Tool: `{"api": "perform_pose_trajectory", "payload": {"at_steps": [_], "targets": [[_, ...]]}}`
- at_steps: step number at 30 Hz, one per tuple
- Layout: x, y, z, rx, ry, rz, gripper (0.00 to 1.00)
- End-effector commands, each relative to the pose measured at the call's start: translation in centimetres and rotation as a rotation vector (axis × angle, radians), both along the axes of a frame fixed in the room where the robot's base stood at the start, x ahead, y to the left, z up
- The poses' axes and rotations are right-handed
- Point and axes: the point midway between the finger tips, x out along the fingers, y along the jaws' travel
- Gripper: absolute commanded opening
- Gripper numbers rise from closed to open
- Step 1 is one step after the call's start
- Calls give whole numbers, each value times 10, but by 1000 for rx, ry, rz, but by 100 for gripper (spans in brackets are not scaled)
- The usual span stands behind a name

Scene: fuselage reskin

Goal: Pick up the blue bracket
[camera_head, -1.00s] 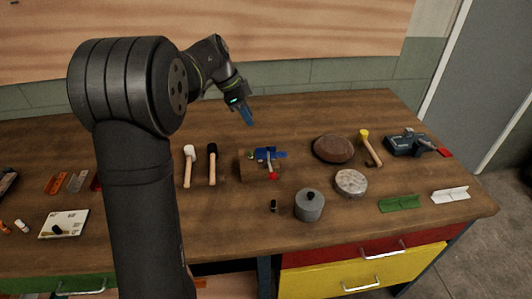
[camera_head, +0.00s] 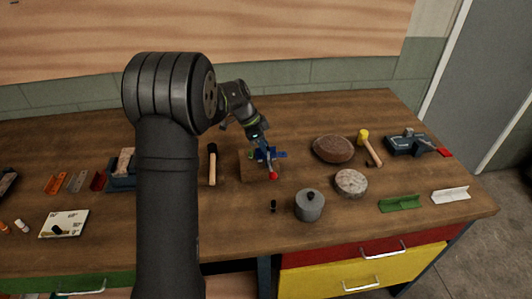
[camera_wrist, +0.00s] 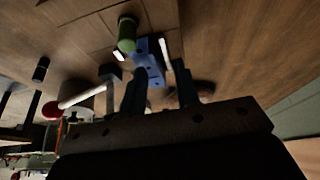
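The blue bracket (camera_head: 279,155) sits on a wooden block (camera_head: 247,170) in the middle of the bench, at a clamp with a red-tipped handle (camera_head: 273,175). My gripper (camera_head: 264,146) is just above the block and partly covers the bracket from the head camera. In the wrist view the blue bracket (camera_wrist: 150,62) lies beyond the fingertips, nearer the left finger. My gripper (camera_wrist: 160,80) is open there, with a gap between its two dark fingers. I cannot tell whether a finger touches the bracket.
A black-headed mallet (camera_head: 212,165) lies left of the block. A brown oval pad (camera_head: 333,149), a round pale disc (camera_head: 351,183) and a grey lidded pot (camera_head: 309,205) stand to the right. Green (camera_head: 400,203) and white (camera_head: 450,195) angle pieces lie farther right. The bench front is partly clear.

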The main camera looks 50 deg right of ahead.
Motion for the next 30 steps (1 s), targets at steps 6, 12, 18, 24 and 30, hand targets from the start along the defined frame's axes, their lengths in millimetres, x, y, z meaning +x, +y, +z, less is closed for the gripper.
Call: {"api": "perform_pose_trajectory", "payload": {"at_steps": [6,12,18,24,30], "targets": [[0,0,-1,-1,-1,1,25],[0,0,0,-1,-1,0,0],[0,0,0,-1,-1,0,0],[0,-1,11,-2,-2,0,0],[0,-1,50,-5,-3,0,0]]}}
